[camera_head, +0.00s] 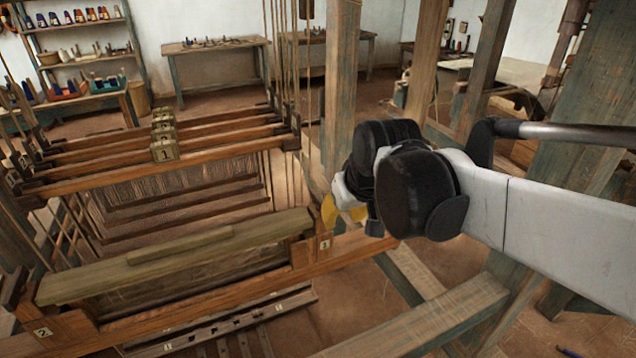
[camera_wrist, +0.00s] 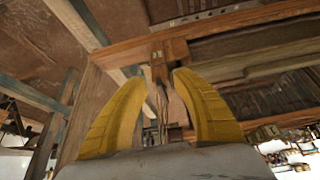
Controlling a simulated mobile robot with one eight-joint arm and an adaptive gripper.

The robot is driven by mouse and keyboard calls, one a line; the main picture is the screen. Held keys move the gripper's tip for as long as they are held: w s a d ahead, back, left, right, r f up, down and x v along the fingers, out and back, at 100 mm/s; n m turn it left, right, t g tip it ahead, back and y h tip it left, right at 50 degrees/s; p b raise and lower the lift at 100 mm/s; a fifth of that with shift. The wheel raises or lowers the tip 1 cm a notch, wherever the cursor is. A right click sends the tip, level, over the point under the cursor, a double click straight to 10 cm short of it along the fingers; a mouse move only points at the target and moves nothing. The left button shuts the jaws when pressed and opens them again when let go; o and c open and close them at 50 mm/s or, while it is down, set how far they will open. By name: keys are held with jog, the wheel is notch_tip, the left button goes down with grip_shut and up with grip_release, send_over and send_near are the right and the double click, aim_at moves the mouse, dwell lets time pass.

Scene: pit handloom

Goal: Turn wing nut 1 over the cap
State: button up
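My gripper (camera_head: 345,208) has two yellow fingers and hangs at the right end of the loom's batten, above and right of the block labelled 1 (camera_head: 324,244). The cap, a long pale wooden board (camera_head: 180,258), runs along the batten to the left of it. In the wrist view my gripper (camera_wrist: 161,76) is open, its fingertips apart. A wooden block (camera_wrist: 176,50) and thin upright parts lie beyond the gap, and nothing is visibly gripped. Wing nut 1 cannot be made out clearly in either view; my gripper may hide it in the head view.
A second labelled block (camera_head: 42,333) stands at the batten's left end. Harness bars (camera_head: 160,160) hang behind the cap. A thick post (camera_head: 341,85) rises behind my gripper, and frame beams (camera_head: 420,325) cross below right. Shelves and tables stand at the back wall.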

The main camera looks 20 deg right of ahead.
jog(key=g+p, duration=0.1)
jog(key=p, duration=0.4)
send_near(320, 199)
jog(key=shift+n, duration=0.4)
jog(key=b+x, duration=0.2)
jog(key=x, duration=0.8)
jog(key=shift+f+b, duration=0.2)
jog(key=shift+b, duration=0.15)
jog(key=shift+c, duration=0.5)
grip_shut()
